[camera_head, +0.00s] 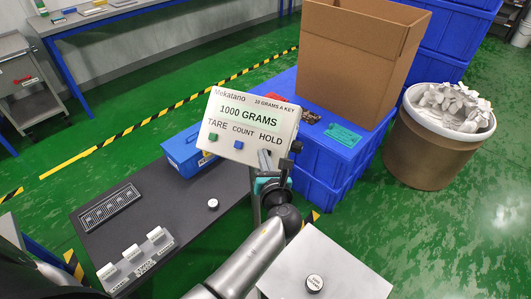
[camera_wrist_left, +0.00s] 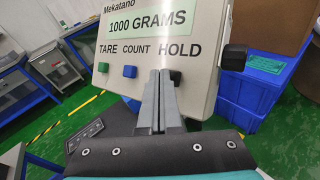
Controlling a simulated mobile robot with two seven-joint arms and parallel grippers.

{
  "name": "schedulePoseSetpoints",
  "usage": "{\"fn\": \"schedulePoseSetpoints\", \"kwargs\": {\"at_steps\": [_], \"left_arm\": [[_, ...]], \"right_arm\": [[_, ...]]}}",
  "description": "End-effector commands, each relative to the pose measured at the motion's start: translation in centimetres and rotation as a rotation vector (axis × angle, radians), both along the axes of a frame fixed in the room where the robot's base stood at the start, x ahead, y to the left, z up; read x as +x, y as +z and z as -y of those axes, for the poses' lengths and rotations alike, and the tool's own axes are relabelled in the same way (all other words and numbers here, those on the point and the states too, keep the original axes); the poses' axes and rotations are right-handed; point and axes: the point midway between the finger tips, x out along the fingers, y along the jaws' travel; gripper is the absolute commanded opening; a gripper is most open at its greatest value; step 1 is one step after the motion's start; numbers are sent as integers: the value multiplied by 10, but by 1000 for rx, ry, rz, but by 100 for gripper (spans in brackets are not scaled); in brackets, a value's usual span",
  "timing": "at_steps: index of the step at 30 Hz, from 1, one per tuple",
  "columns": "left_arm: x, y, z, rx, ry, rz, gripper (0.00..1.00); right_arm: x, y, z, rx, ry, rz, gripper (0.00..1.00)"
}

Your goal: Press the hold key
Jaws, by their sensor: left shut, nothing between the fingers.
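The white meter panel (camera_head: 247,124) stands tilted back and reads "1000 GRAMS" above the labels TARE, COUNT and HOLD. It also fills the upper middle of the left wrist view (camera_wrist_left: 205,75). Under the labels are a green TARE key (camera_head: 213,137), a blue COUNT key (camera_head: 238,145) and a dark HOLD key (camera_wrist_left: 176,77). My left gripper (camera_head: 266,156) is shut and empty, its fingertips in front of the panel below HOLD. In the left wrist view the fingertips (camera_wrist_left: 160,74) partly cover the dark key's left side; I cannot tell whether they touch it. My right gripper is not in view.
A dark bench top (camera_head: 172,222) holds a slotted strip (camera_head: 108,208), small white labelled blocks (camera_head: 135,255) and a white-topped knob (camera_head: 213,204). Behind the panel are blue crates (camera_head: 330,150) and a cardboard box (camera_head: 345,70). A brown drum (camera_head: 425,155) stands right, with open green floor around.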

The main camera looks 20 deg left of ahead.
Motion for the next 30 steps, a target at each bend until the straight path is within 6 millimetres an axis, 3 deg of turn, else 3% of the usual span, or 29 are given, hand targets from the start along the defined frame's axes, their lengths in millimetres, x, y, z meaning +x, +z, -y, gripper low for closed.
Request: {"fn": "schedulePoseSetpoints", "kwargs": {"at_steps": [21,30], "left_arm": [[4,-3,0,1,0,-1,0],[-4,6,0,2,0,-1,0]], "right_arm": [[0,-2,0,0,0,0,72],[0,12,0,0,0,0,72]]}}
